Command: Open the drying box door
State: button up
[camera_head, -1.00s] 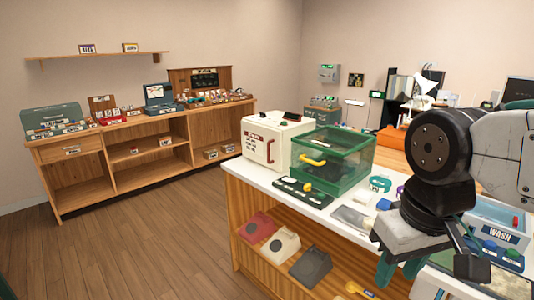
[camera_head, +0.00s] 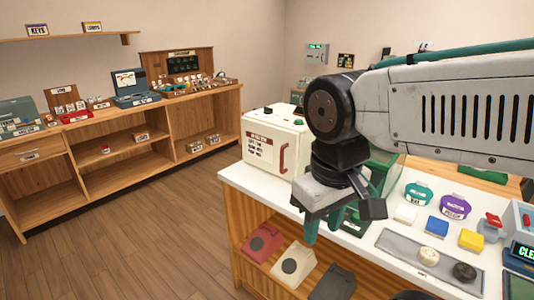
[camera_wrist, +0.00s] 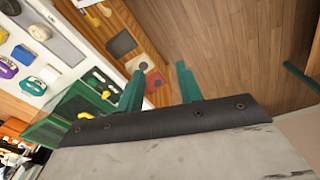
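A white box (camera_head: 268,158) with a red upright door handle (camera_head: 283,158) stands on the counter's left end in the head view. Its door looks shut, and the small red label print is hard to read. A green see-through box (camera_head: 383,172) is right of it, mostly hidden behind my arm; in the wrist view the green box (camera_wrist: 50,128) shows a yellow handle. My gripper (camera_head: 323,230) hangs low over the counter's front edge, right of and apart from the red handle. In the wrist view its teal fingers (camera_wrist: 160,72) are spread with nothing between them.
A wooden shelf unit (camera_head: 120,160) stands at the back left. The floor between is clear.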

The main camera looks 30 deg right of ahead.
jog(key=w+d+n+g+h, duration=0.35)
jog(key=w+d+h, duration=0.25)
jog(key=w+d, duration=0.3)
jog(key=n+t+h, duration=0.5)
jog(key=n+h, duration=0.4)
jog(key=n, duration=0.3)
send_near(281, 158)
jog(key=s+d+r, duration=0.3)
jog(key=s, duration=0.4)
jog(key=s+d+r, duration=0.2)
jog(key=s+r, duration=0.2)
jog(key=s, duration=0.2)
jog(key=w+a+f+n+t, duration=0.2)
jog(key=w+f+n+t, duration=0.5)
jog(key=w+f+n, duration=0.3)
jog(key=shift+m, duration=0.75)
jog(key=x, duration=0.4)
jog(key=r+x, duration=0.1)
jog(key=x, duration=0.2)
jog(key=shift+w, duration=0.25)
grip_shut()
